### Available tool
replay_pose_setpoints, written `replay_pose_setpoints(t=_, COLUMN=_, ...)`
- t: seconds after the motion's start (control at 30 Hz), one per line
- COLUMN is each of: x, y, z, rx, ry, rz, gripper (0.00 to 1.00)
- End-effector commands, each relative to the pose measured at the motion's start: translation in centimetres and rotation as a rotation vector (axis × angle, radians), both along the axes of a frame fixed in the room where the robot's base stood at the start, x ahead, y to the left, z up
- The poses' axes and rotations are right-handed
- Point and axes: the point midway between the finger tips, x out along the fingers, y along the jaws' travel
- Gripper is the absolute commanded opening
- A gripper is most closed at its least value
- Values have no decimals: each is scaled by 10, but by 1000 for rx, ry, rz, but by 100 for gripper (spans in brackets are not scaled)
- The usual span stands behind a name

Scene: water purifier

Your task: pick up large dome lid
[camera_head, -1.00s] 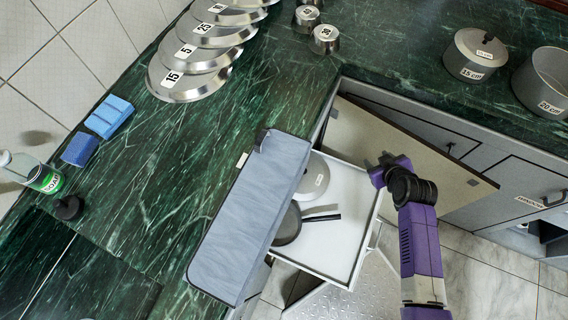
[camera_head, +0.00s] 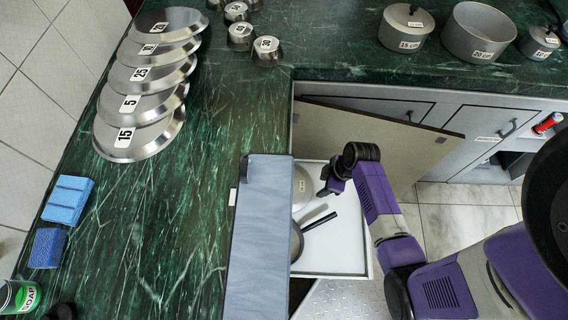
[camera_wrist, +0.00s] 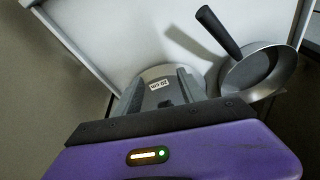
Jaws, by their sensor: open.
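A grey dome lid (camera_head: 299,189) with a label lies in the open drawer, partly hidden by the drawer front. In the wrist view the lid (camera_wrist: 157,72) shows its label and a dark knob between my fingers. My gripper (camera_head: 325,187) is over the drawer, just right of the lid in the head view. In the wrist view my gripper (camera_wrist: 160,92) is open, with one finger on each side of the knob. I cannot tell whether the fingers touch the lid.
A frying pan (camera_head: 296,240) with a black handle lies beside the lid in the white drawer (camera_head: 345,262). The grey-blue drawer front (camera_head: 258,240) stands at the left. An open cabinet door (camera_head: 390,145) is behind my arm.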

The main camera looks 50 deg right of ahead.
Motion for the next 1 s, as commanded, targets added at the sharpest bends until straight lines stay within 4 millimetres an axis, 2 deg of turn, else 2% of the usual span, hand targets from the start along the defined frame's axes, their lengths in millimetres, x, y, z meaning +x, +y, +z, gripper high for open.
replay_pose_setpoints(t=0.5, x=84, y=33, z=1, rx=-3, ry=-2, rz=2, gripper=48)
replay_pose_setpoints(t=0.83, x=108, y=43, z=1, rx=-4, ry=-3, rz=2, gripper=48)
replay_pose_setpoints(t=1.0, x=114, y=46, z=-28, rx=-2, ry=0, rz=1, gripper=48)
